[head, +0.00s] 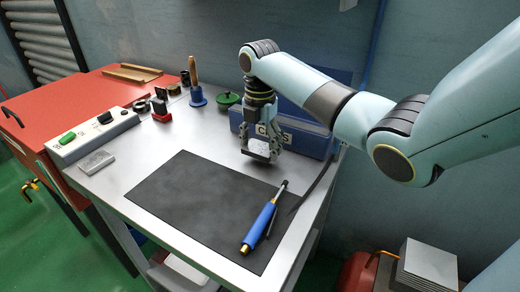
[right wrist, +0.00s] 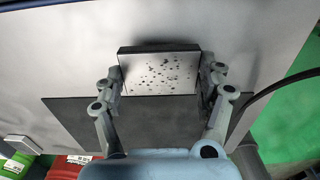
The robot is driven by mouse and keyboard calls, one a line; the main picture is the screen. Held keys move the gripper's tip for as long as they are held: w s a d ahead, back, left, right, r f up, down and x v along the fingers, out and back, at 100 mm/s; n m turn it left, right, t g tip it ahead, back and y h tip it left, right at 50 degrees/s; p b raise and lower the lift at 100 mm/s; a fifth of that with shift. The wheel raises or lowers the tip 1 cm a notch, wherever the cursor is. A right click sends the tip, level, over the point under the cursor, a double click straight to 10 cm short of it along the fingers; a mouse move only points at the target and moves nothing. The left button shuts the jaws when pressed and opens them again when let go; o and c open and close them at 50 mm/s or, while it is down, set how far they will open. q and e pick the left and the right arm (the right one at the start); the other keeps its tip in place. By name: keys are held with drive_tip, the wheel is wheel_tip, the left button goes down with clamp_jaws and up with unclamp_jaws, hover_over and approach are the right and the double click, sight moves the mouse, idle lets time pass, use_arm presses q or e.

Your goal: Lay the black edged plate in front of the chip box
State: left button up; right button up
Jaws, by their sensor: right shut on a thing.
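The black edged plate (head: 258,147) has a pale, dark-speckled face and a black edge. My right gripper (head: 262,140) is shut on it, with one finger on each side; this shows clearly in the right wrist view, where the plate (right wrist: 158,74) sits between the fingertips (right wrist: 162,80). The blue chip box (head: 306,137), labelled as chips, stands at the back right of the cart top, directly behind the gripper and partly hidden by it. The plate is in front of the box, low over the metal top; I cannot tell whether it touches the surface. My left gripper is not in view.
A black mat (head: 190,194) lies in front of the plate, with a blue-handled tool (head: 260,226) on its right side. A switch box (head: 92,137), a grey block (head: 97,162), a red stamp-like piece (head: 161,110) and a green lid (head: 228,99) stand to the left.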

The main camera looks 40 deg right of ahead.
sight(260, 148)
drive_tip(key=shift+f, duration=1.15)
drive_tip(key=shift+f, duration=0.1)
drive_tip(key=o, duration=1.7)
wheel_tip(260, 148, up, 12)
drive_tip(key=shift+r, duration=0.1)
